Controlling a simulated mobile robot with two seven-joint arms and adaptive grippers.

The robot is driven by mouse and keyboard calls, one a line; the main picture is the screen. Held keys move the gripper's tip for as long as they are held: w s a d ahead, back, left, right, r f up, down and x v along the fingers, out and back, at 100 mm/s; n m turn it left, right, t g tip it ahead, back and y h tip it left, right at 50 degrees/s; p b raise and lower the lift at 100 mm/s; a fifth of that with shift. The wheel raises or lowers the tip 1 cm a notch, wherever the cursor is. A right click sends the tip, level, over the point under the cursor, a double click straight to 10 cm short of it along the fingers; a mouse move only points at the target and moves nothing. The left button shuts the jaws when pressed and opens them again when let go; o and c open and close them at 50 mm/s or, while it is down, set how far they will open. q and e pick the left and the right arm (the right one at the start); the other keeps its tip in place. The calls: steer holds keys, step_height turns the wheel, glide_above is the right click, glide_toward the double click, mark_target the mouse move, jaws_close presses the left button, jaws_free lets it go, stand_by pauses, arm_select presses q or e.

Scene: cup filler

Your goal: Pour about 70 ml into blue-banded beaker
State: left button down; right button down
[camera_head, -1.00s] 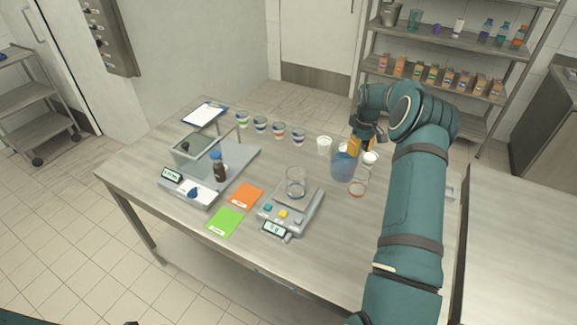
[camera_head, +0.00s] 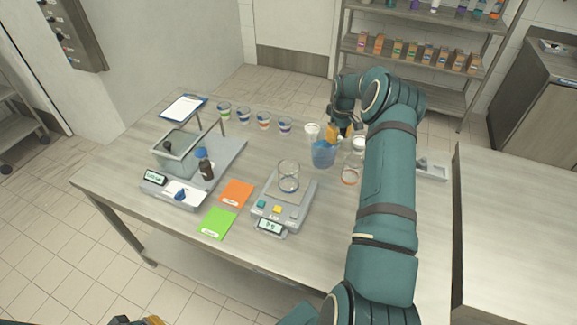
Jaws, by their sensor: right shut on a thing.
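A clear beaker (camera_head: 289,178) with a faint bluish band stands upright on the grey scale (camera_head: 301,215) in the middle of the table. My right gripper (camera_head: 333,133), with yellow finger pads, is shut on a translucent blue jug (camera_head: 323,155) behind and to the right of the scale. The jug looks about upright and is apart from the beaker. I cannot tell whether its base touches the table. A second clear beaker with an orange band (camera_head: 349,179) stands right of the jug, partly behind my arm.
White cups (camera_head: 312,130) stand close around the jug. Several colour-banded cups (camera_head: 264,121) line the back. An orange card (camera_head: 236,194) and a green card (camera_head: 217,223) lie left of the scale.

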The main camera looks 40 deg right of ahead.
steer(key=a+r+h+b, duration=0.7)
steer(key=a+h+b, duration=0.1)
steer(key=shift+w+r+b, duration=0.15)
steer(key=shift+r+b, duration=0.15)
stand_by(0.6)
steer(key=shift+a+r+h+b, duration=0.25)
steer(key=shift+r+h+b, duration=0.05)
steer(key=shift+b, duration=0.15)
steer(key=shift+a+r+h+b, duration=0.3)
steer(key=shift+r+h+b, duration=0.1)
steer(key=shift+h+b, duration=0.1)
steer(key=shift+a+r+h+b, duration=0.3)
steer(key=shift+r+h+b, duration=0.1)
steer(key=shift+r+h, duration=0.1)
stand_by(1.7)
